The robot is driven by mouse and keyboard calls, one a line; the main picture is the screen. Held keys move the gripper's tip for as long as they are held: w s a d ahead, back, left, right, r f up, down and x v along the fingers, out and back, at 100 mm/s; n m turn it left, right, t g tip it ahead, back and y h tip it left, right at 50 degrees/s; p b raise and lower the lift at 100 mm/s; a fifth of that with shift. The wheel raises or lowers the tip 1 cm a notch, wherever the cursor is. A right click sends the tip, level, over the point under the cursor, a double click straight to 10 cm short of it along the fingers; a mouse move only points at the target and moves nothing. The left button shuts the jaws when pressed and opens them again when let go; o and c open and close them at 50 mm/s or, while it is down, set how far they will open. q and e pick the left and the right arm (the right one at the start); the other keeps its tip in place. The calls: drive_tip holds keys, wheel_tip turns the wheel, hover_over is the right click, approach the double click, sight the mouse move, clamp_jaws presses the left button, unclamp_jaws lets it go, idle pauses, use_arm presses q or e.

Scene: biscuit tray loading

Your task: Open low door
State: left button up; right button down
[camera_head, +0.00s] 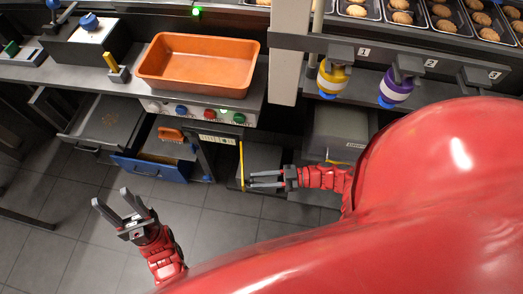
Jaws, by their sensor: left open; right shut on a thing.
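A thin upright yellow handle (242,165) shows low under the counter, beside a dark panel (262,158) that looks like the low door. How far this door stands open I cannot tell. My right gripper (250,180) comes in from the right and is shut on the yellow handle near its lower end. The fingers hide part of the handle. My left gripper (120,205) is open and empty above the floor at the lower left, well away from the door.
A blue-fronted drawer (150,168) and a grey drawer (103,122) stand out left of the door. An orange tray (200,65) sits on the counter above. A grey box (340,132) is to the right. The tiled floor (215,225) is clear.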

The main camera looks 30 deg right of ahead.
drive_tip(key=shift+s+f, duration=0.1)
drive_tip(key=shift+f, duration=0.05)
drive_tip(key=c, duration=0.6)
unclamp_jaws()
drive_tip(key=shift+c, duration=0.2)
drive_tip(key=b+v, duration=1.6)
drive_tip(key=v, duration=0.1)
drive_tip(key=shift+d+b, duration=0.2)
drive_tip(key=shift+b, duration=0.15)
